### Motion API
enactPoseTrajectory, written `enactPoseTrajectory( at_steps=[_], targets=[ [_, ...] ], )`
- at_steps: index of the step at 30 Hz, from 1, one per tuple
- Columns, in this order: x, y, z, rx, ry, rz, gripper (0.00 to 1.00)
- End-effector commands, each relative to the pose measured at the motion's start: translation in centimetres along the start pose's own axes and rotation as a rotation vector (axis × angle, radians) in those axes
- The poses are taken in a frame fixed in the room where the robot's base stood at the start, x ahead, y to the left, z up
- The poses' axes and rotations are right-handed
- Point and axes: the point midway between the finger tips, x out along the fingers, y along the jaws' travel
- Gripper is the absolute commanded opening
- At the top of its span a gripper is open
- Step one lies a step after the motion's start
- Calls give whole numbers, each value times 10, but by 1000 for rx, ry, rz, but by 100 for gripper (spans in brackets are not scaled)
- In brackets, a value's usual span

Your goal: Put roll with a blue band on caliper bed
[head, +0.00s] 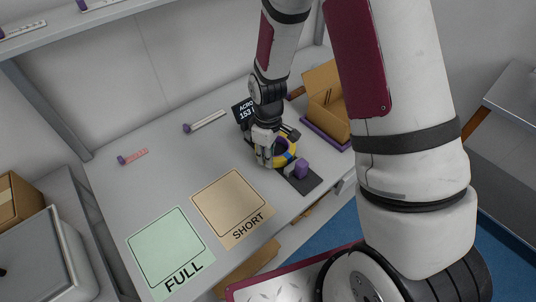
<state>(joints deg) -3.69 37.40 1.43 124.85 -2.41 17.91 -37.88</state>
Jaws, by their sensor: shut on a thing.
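The yellow roll with a blue band (291,153) is at the back right of the table, over or next to the caliper bed. My gripper (267,158) is shut on the roll's left side and partly hides it. The caliper bed (311,184) is a dark plate with a purple block (301,169) at its front end. A black display (241,112) behind my gripper reads "ACRO" and "153", partly covered by my arm. I cannot tell whether the roll touches the bed.
A green mat marked FULL (165,245) and a tan mat marked SHORT (228,200) lie empty on the table. An open cardboard box (328,105) stands right of the display. Purple-ended strip tools (206,122) lie further left.

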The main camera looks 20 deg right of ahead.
Motion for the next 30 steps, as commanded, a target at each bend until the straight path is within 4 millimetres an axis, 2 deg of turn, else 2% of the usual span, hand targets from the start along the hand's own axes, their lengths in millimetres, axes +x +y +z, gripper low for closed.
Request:
enactPoseTrajectory(
  at_steps=[12, 13, 15, 25, 30],
  targets=[
    [6, 0, 0, 1, 0, 0, 0],
    [5, 0, 0, 1, 0, 0, 25],
    [5, 0, 0, 1, 0, 0, 38],
    [3, 0, 0, 0, 1, 1, 38],
    [-13, 1, -1, 1, 4, 3, 38]
  ],
)
